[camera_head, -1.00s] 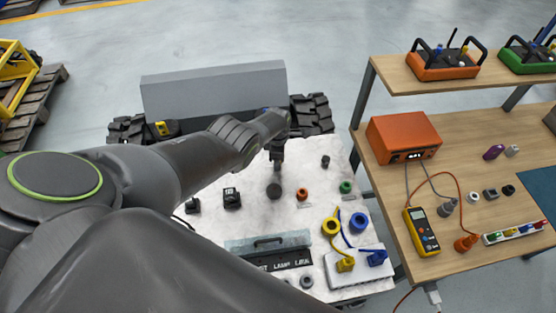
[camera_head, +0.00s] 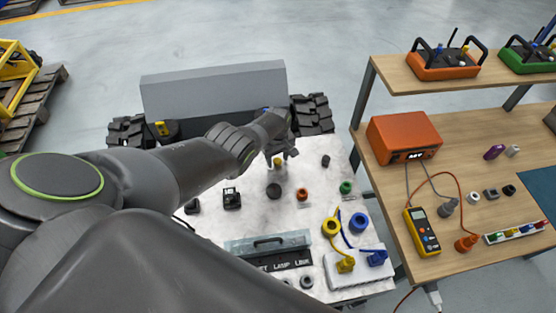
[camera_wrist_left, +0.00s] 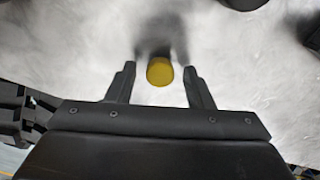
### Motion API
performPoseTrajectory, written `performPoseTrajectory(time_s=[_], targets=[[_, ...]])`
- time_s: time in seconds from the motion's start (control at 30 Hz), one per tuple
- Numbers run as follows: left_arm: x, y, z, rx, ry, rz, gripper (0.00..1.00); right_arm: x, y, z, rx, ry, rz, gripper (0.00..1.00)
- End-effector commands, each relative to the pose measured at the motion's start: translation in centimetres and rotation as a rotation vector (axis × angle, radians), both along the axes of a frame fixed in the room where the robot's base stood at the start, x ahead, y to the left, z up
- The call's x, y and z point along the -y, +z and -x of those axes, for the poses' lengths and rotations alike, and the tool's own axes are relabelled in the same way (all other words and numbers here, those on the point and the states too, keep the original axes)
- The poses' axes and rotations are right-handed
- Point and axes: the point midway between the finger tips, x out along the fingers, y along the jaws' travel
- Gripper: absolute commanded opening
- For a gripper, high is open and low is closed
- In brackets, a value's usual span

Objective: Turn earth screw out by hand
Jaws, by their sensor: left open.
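A small yellow round-topped screw (camera_head: 278,162) stands on the pale top plate (camera_head: 215,212) of the tracked carrier. The left wrist view shows its yellow cap (camera_wrist_left: 160,71) with a dark blur beyond it. I take this as the earth screw, but no label on it is readable. My left gripper (camera_head: 281,156) is over it, open, with the fingers spread to either side of the cap. In the left wrist view, gaps show between the cap and both fingers (camera_wrist_left: 158,78), so nothing is gripped. My right gripper is out of view.
On the plate stand a dark round knob (camera_head: 273,191), an orange one (camera_head: 302,194), a green one (camera_head: 346,187) and black fittings (camera_head: 232,198). Yellow (camera_head: 331,227) and blue (camera_head: 358,222) plugs lie at the front right. A wooden bench (camera_head: 460,190) with instruments stands right.

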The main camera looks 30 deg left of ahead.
Motion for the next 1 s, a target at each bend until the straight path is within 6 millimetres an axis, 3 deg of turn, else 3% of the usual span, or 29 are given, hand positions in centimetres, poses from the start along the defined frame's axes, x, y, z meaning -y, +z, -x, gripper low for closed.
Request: performPoseTrajectory(time_s=[0.5, 0.63, 1.0], targets=[[-0.04, -0.06, 0.04, -0.001, -0.720, -0.001, 0.47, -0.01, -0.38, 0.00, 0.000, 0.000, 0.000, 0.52], [-0.03, -0.01, 0.01, -0.001, -0.792, -0.001, 0.47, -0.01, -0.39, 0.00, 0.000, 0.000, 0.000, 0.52], [-0.02, 0.07, 0.01, 0.000, -0.793, 0.000, 0.47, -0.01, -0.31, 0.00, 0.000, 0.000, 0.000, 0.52]])
